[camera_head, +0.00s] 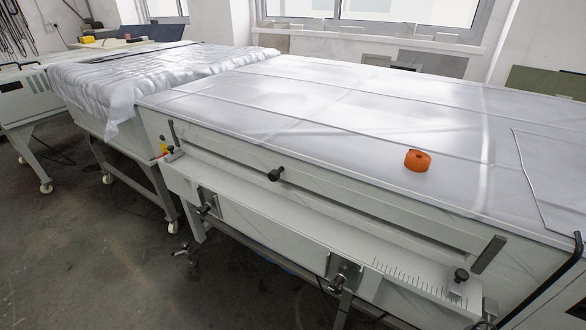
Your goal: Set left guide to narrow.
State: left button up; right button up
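The plate processor (330,130) is a long white machine with a pale sheet-covered top, running from the left middle to the right edge. A low feed shelf (290,222) runs along its front. A small guide with a dark knob (172,152) sits at the shelf's left end. Another guide with a black knob (460,277) sits near the right end, beside a printed scale (412,277). A black ball knob (275,174) sticks out from the front panel between them. Neither of my grippers is in view.
An orange tape roll (418,160) lies on the machine top. A black bent tube (548,283) stands at the lower right. A sheet-draped table (150,75) adjoins the machine on the left. The floor (110,255) in front is mostly clear.

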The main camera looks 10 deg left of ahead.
aim_at(173, 155)
jog(key=u, duration=1.25)
